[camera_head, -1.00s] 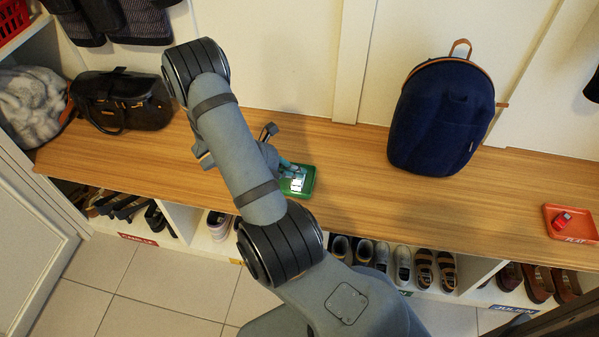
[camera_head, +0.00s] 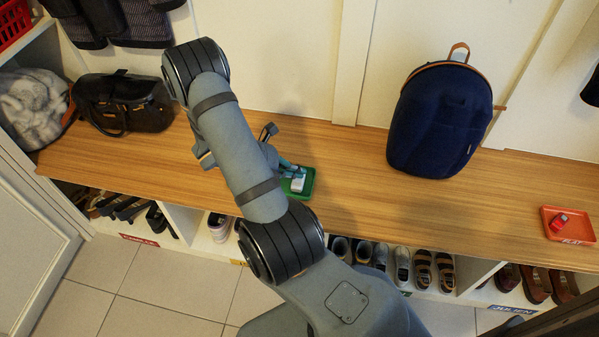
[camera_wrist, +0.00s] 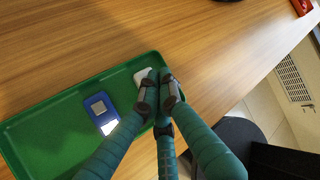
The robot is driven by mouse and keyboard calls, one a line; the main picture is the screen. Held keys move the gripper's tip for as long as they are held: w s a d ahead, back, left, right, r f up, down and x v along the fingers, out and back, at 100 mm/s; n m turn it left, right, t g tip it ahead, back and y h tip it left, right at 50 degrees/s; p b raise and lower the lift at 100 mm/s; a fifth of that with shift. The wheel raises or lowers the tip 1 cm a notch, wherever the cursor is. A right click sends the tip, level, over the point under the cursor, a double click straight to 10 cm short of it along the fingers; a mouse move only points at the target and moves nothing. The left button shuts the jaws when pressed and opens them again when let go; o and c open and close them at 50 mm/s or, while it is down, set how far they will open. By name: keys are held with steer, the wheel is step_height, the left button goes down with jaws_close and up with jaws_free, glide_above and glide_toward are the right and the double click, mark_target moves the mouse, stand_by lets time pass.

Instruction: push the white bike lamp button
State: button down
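The white bike lamp (camera_wrist: 142,75) lies at the far edge of a green tray (camera_wrist: 70,100), partly hidden by my fingertips. In the head view the white lamp (camera_head: 298,185) shows as a pale block in the green tray (camera_head: 309,178). My gripper (camera_wrist: 158,92) has its teal fingers drawn together, with no object seen between them. The tips are right at the white lamp; I cannot tell whether they touch it. A blue lamp (camera_wrist: 101,112) with a grey square button lies in the tray, left of my fingers, with a bright white patch at its near end.
The tray stands on a wooden bench (camera_head: 345,200). A navy backpack (camera_head: 440,120) stands to the right, and a black bag (camera_head: 122,100) to the left. An orange tray (camera_head: 570,232) with a red item (camera_head: 559,221) is at the far right. Shoes fill the cubbies below.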

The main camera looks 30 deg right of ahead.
step_height(320, 180, up, 6)
steer(key=p, duration=0.6)
